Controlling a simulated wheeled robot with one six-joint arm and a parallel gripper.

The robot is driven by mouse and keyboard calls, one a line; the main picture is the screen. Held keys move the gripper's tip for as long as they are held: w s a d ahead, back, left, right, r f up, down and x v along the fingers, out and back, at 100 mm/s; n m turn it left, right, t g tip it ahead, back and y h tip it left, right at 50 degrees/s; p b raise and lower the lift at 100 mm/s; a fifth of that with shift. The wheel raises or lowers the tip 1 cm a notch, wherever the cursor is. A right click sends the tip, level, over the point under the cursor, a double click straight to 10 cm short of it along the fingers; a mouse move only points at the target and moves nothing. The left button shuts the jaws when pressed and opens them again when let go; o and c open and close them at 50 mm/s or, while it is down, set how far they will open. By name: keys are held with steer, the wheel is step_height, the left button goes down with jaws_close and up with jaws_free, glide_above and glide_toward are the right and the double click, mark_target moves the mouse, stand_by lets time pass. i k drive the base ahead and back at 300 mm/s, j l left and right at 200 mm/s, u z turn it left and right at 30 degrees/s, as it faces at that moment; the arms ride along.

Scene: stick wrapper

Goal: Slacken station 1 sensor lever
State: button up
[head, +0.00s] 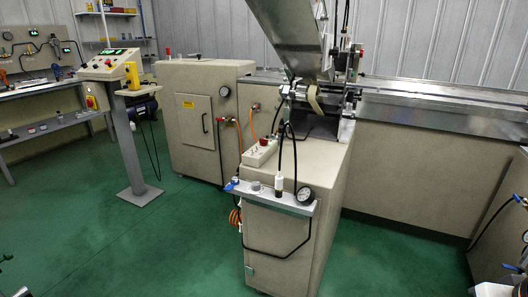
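A wrapping station (325,160) stands in the middle, a beige cabinet with a metal roller assembly (318,97) on top. A tilted metal chute (292,35) rises above the rollers. A small upright bracket with a red part (361,51) stands right of the chute. I cannot make out a sensor lever for certain, nor a label saying which station is number 1. My gripper is not in view.
A pressure gauge (305,195) and hoses sit on the cabinet's front rail. A control pedestal (130,150) stands left on the green floor (100,235). A workbench (40,90) is at far left. A long conveyor (440,95) runs right. Floor at front left is mostly clear.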

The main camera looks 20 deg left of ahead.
mark_target(352, 113)
steer(key=i+j+z, duration=0.15)
steer(key=i, duration=0.35)
steer(key=i+j+z, duration=0.15)
steer(key=i+j, duration=0.15)
steer(key=i, duration=0.15)
steer(key=i+l+z, duration=0.15)
steer(key=z, duration=0.35)
steer(key=i+z, duration=0.3)
steer(key=z, duration=0.2)
steer(key=i+z, duration=0.2)
steer(key=z, duration=0.3)
steer(key=k, duration=0.45)
steer(key=i+u, duration=0.1)
steer(key=u, duration=0.35)
steer(key=l+u, duration=0.15)
steer(key=u, duration=0.3)
steer(key=l+u, duration=0.15)
steer(key=u, duration=0.3)
steer(key=i+l+u, duration=0.1)
steer(key=u, duration=0.4)
steer(key=i+l+u, duration=0.15)
steer(key=u, duration=0.3)
steer(key=i+l, duration=0.1)
steer(key=l, duration=0.25)
steer(key=i+l+z, duration=0.15)
steer(key=l, duration=0.25)
steer(key=k, duration=0.05)
